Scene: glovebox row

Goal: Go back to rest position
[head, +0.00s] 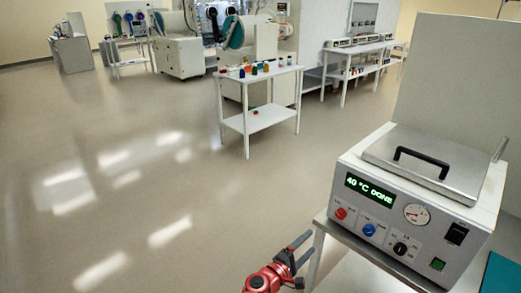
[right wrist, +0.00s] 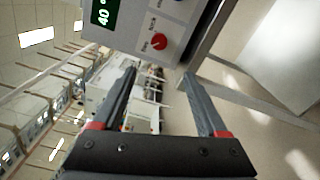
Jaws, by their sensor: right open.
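My right gripper (head: 309,246) shows at the bottom of the head view, red with dark fingers. It is in front of and to the left of the heated box (head: 395,225) on the white table. In the right wrist view its two fingers (right wrist: 159,76) are spread apart with nothing between them. The box's red knob (right wrist: 158,41) shows beyond the fingers there. My left gripper is in neither view.
The box's metal lid (head: 425,163) is down and its display (head: 370,190) reads "40 °C DONE". A white cart (head: 258,118) with small coloured bottles stands further back. Gloveboxes (head: 180,55) line the back. The floor (head: 130,200) at left is clear.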

